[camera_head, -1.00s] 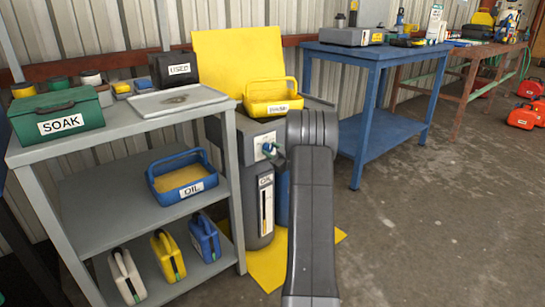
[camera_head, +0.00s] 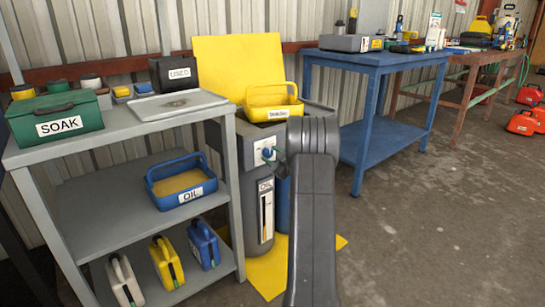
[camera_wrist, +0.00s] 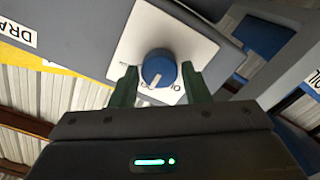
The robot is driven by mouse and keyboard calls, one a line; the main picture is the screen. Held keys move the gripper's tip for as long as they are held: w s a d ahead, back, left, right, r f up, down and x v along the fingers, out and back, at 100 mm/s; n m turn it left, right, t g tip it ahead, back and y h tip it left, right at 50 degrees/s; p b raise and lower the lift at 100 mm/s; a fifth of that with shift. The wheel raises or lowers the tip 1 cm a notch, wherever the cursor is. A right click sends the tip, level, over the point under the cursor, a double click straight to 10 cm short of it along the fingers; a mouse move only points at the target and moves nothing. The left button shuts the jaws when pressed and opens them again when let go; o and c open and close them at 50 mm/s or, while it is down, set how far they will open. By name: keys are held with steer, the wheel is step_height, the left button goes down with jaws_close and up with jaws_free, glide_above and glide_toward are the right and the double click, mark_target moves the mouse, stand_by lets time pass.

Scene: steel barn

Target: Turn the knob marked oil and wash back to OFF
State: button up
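The blue round knob (camera_wrist: 158,68) sits on a white plate (camera_wrist: 188,40) on the grey machine. Its white pointer line points down and slightly left in the wrist view. Lettering beneath it is partly hidden by my gripper. In the head view my arm hides most of the gripper.
A yellow tray (camera_head: 271,113) sits on top of the grey machine (camera_head: 256,190). A grey shelf (camera_head: 90,213) with a blue OIL tub (camera_head: 158,190) stands close on the left.

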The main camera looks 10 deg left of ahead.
steer(key=shift+o, duration=1.1)
steer(key=p+v, duration=0.4)
steer(key=v, duration=0.9)
steer(key=shift+s+d, duration=0.25)
steer(key=shift+d, duration=0.05)
steer(key=b+x, duration=0.4)
steer(key=x, duration=1)
steer(key=shift+d, duration=0.1)
steer(key=shift+s, duration=0.1)
